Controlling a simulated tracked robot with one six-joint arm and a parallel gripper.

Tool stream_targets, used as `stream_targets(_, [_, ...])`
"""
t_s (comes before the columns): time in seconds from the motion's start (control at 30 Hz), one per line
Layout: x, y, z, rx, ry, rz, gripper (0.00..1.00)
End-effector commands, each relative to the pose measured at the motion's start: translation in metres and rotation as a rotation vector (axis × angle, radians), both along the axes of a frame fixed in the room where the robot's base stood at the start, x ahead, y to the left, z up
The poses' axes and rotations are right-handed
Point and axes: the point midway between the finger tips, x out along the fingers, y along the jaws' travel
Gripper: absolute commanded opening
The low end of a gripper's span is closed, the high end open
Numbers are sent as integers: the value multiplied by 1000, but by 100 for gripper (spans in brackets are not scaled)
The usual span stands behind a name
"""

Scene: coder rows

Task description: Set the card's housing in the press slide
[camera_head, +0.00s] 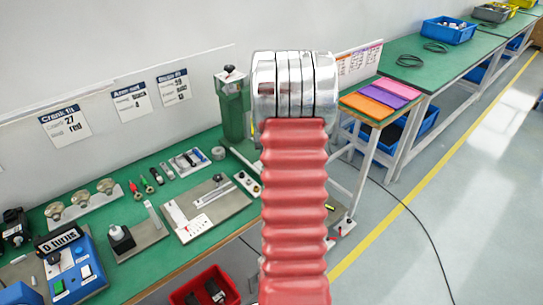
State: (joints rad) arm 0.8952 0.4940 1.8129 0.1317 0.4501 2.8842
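Three cards hang on the wall behind the left bench: one headed "Crank fit" (65,125) with "27" and "red", a middle one (131,101) that seems to read "Arm set", "black", and a third (173,85) too small to read surely. A green upright machine with a black knob (232,105), possibly the press, stands at the bench's back right; my arm hides the area beside it. I cannot pick out a housing or the press slide with certainty. My red ribbed arm with silver rings fills the middle. My gripper is not in view.
The green bench (170,240) holds a flat plate fixture (205,210), a black block on a plate (121,238), a rack of round metal parts (80,200) and a blue box reading "0 turns" (72,265). A red bin (205,290) sits below. The right floor is clear except a cable.

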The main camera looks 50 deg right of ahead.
Motion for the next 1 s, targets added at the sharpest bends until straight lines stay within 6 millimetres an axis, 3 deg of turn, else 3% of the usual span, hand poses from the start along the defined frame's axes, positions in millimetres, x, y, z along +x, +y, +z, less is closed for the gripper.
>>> stream_targets(1.0, [1,0,-10,-1,-1,0,16])
